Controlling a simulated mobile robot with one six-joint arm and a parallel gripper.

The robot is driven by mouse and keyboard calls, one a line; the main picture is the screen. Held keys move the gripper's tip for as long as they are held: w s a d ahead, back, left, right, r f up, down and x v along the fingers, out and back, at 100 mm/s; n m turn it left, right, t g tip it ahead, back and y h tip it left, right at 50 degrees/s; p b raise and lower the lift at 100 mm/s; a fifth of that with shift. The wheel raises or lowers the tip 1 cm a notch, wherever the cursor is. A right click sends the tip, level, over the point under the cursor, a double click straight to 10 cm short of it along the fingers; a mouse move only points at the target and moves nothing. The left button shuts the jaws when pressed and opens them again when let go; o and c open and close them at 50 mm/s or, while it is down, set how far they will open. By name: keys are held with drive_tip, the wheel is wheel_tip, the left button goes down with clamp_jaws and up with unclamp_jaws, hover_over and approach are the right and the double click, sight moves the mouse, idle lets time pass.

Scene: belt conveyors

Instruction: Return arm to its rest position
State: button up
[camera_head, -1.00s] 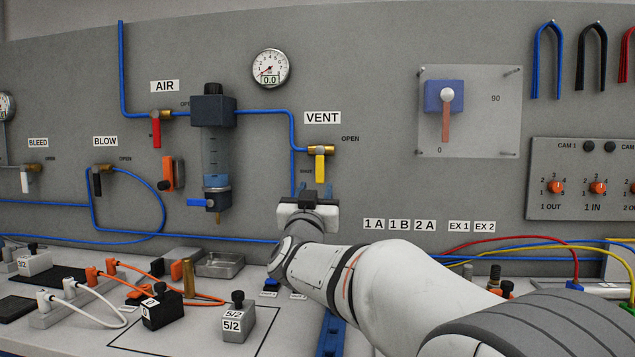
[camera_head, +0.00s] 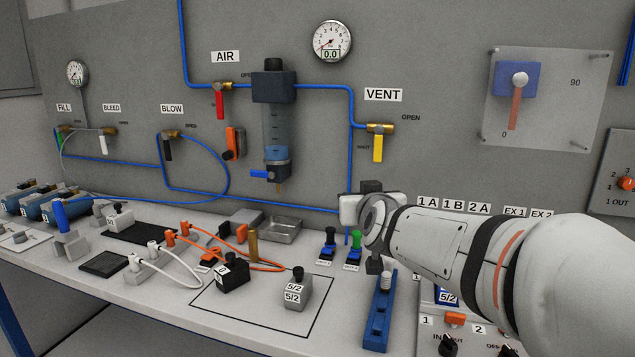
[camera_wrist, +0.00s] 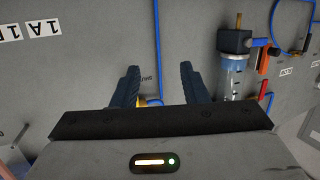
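My gripper (camera_head: 362,207) is in front of the grey panel, below the VENT valve with its yellow handle (camera_head: 377,148). My arm reaches in from the right. A small bit of yellow shows low between the fingers, mostly hidden by the gripper body. In the head view the fingers are mostly hidden behind the gripper's own body.
A white bench (camera_head: 150,290) runs below the panel. A filter unit (camera_head: 275,125) and blue tubing are on the panel.

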drive_tip(key=s+d+f+g+p, duration=0.2)
drive_tip(key=s+g+p, duration=0.4)
drive_tip(key=s, duration=0.8)
drive_tip(key=s+d+f+m+g+h+p, duration=0.1)
drive_tip(key=s+d+f+g+p, duration=0.1)
drive_tip(key=s+g+p, duration=0.5)
drive_tip(key=s+d+p, duration=0.1)
drive_tip(key=s+p, duration=0.1)
drive_tip(key=s, duration=0.4)
drive_tip(key=shift+s+d+f, duration=0.15)
drive_tip(key=shift+s+d, duration=0.2)
drive_tip(key=shift+s, duration=0.05)
